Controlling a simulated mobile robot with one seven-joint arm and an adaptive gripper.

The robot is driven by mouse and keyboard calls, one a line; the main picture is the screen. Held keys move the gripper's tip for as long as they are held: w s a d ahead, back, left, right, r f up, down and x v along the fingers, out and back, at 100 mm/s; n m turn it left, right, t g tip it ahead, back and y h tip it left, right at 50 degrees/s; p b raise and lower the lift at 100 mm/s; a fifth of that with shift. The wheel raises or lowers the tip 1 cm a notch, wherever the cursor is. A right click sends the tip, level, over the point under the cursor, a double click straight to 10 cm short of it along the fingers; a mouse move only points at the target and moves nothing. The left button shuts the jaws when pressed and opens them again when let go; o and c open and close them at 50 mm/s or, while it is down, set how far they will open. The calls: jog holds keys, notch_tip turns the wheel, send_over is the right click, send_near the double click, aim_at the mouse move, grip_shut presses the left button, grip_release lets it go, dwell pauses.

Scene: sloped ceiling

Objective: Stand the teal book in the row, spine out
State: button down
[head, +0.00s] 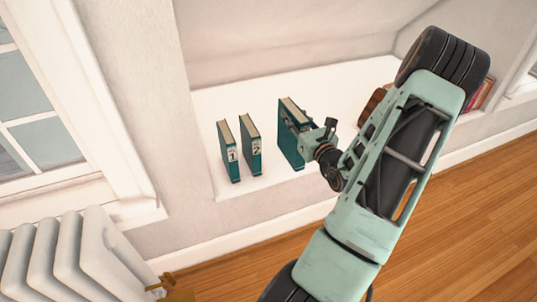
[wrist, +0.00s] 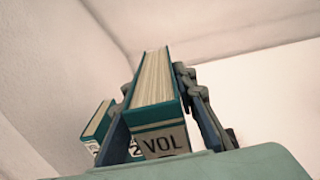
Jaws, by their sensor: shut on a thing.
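The teal book (head: 288,136) is upright over the white ledge, to the right of two other teal books, with a gap between. My gripper (head: 303,122) is shut on it from the spine side. In the wrist view, the held book (wrist: 158,95) sits between the two fingers, its pale pages up and a "VOL" label on the spine facing my camera. Its number is hidden. Whether its bottom touches the ledge I cannot tell. The book marked 1 (head: 229,152) and the book marked 2 (head: 250,145) stand apart, spines out; one also shows in the wrist view (wrist: 97,125).
The white ledge (head: 262,98) is clear behind the books. A brown object (head: 372,103) and a reddish book (head: 487,92) are at the right, partly hidden by my arm. A white radiator (head: 75,260) is at lower left, below a window.

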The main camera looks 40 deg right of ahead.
jog(key=shift+w+d+f, duration=0.2)
jog(key=shift+w+d, duration=0.25)
jog(key=shift+d, duration=0.35)
jog(key=w+f+b, duration=0.7)
jog(key=w+f, duration=0.5)
jog(key=w, duration=0.1)
jog(key=shift+d+f+h, duration=0.2)
jog(key=shift+d+h, duration=0.1)
jog(key=shift+f, duration=0.15)
jog(key=c, duration=1.6)
grip_release()
jog(key=shift+f, duration=0.1)
